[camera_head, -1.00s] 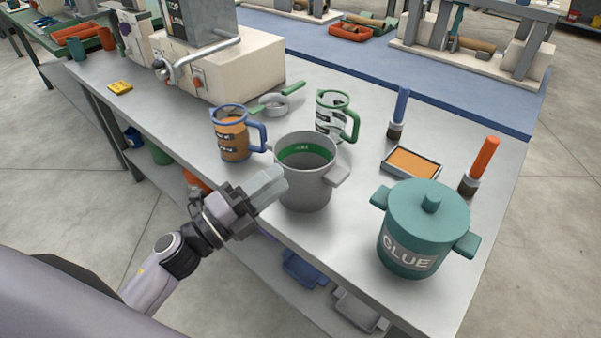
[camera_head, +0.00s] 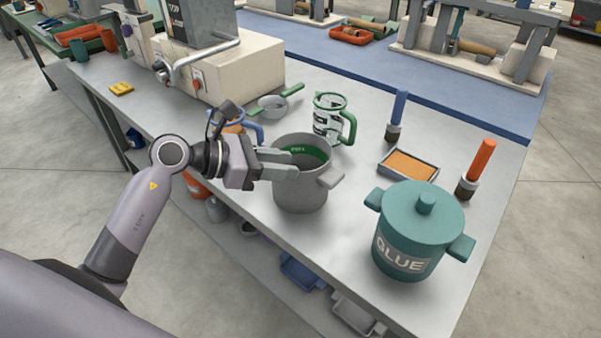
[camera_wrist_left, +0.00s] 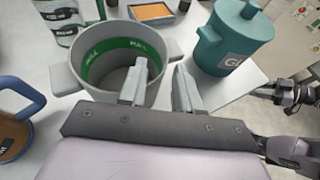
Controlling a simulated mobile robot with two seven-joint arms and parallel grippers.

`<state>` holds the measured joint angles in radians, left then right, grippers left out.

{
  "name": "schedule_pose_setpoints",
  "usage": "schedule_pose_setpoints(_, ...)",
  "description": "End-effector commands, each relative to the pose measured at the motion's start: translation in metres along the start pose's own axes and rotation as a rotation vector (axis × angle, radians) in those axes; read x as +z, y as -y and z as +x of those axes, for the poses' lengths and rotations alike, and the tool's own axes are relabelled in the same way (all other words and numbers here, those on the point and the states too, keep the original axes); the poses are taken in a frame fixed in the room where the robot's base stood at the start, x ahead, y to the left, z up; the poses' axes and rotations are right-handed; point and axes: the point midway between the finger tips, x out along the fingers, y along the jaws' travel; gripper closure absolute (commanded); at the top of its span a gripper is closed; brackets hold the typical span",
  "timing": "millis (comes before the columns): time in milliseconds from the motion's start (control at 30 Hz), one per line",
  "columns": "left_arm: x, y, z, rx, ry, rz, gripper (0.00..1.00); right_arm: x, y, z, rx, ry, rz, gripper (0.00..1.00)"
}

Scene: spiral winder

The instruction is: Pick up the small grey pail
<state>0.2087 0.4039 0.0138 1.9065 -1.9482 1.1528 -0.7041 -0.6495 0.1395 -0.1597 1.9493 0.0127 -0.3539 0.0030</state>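The small grey pail (camera_head: 300,192) stands upright on the bench in the head view, with a green band inside and a side handle. In the left wrist view the pail (camera_wrist_left: 85,98) is just ahead of the fingers. My left gripper (camera_head: 281,165) is open at the pail's rim. In the wrist view one finger of this gripper (camera_wrist_left: 160,88) overlaps the pail's mouth and the other is to its right, apart. I cannot tell whether they touch the pail. A dark jointed part at the wrist view's right edge may be my right gripper (camera_wrist_left: 285,92).
A teal glue pot (camera_head: 412,236) stands right of the pail. An orange-and-blue jug (camera_head: 241,126) is behind my left gripper, a green-handled jug (camera_head: 328,118) behind the pail. An orange pad tray (camera_head: 409,165) and two brushes stand farther right. Bare bench lies between pail and pot.

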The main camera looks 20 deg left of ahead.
Motion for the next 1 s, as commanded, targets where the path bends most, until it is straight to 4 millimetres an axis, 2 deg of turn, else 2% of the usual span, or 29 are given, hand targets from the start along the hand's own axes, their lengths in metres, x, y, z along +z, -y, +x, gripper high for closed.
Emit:
schedule_pose_setpoints(400, 0.002, 0.007, 0.045, -0.001, 0.003, -0.005, 0.67, -0.01, 0.0, -0.007, 0.0, 0.0, 0.0, 0.57)
schedule_pose_setpoints(700, 0.001, 0.007, 0.05, 0.0, 0.003, -0.002, 0.67, -0.01, 0.0, -0.007, 0.0, 0.0, 0.0, 0.57)
schedule_pose_setpoints(733, 0.001, 0.007, 0.05, 0.0, 0.003, -0.002, 0.71, -0.01, 0.0, -0.007, 0.0, 0.0, 0.0, 0.57)
schedule_pose_setpoints(800, 0.001, 0.007, 0.05, 0.0, 0.002, -0.003, 0.93, -0.01, 0.0, -0.007, 0.0, 0.0, 0.0, 0.57)
schedule_pose_setpoints(833, 0.001, 0.007, 0.05, 0.0, 0.002, -0.003, 1.0, -0.01, 0.0, -0.007, 0.0, 0.0, 0.0, 0.57)
schedule_pose_setpoints(1000, 0.001, 0.007, 0.05, -0.001, 0.002, -0.003, 1.0, -0.01, 0.0, -0.007, 0.0, 0.0, 0.0, 0.57)
